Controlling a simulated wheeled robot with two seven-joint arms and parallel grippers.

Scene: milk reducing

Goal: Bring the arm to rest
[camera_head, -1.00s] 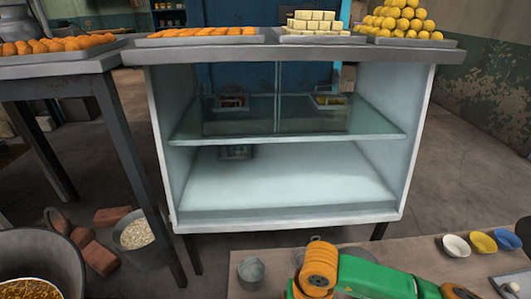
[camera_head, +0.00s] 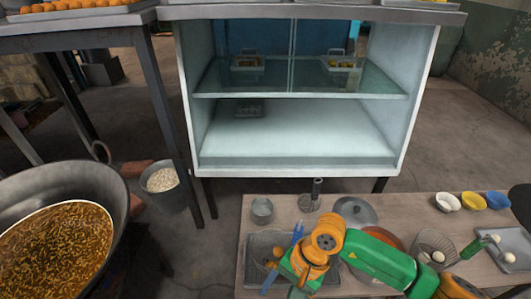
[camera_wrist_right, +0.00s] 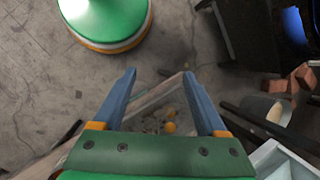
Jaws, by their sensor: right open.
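My right arm, green and orange, reaches in from the right over the low table (camera_head: 405,212) in the head view. Its gripper (camera_head: 279,258) has blue fingers, spread apart, over a metal tray (camera_head: 254,246) at the table's left end. In the right wrist view the gripper (camera_wrist_right: 159,74) is open with nothing between its fingers. My left gripper is in neither view.
A large pan of brown food (camera_head: 60,245) stands at left. A metal cup (camera_head: 262,211), a lid (camera_head: 355,209), a wire strainer (camera_head: 437,243) and small bowls (camera_head: 472,201) are on the table. A white glass-shelved cabinet (camera_head: 300,160) stands behind. Floor shows between cabinet and table.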

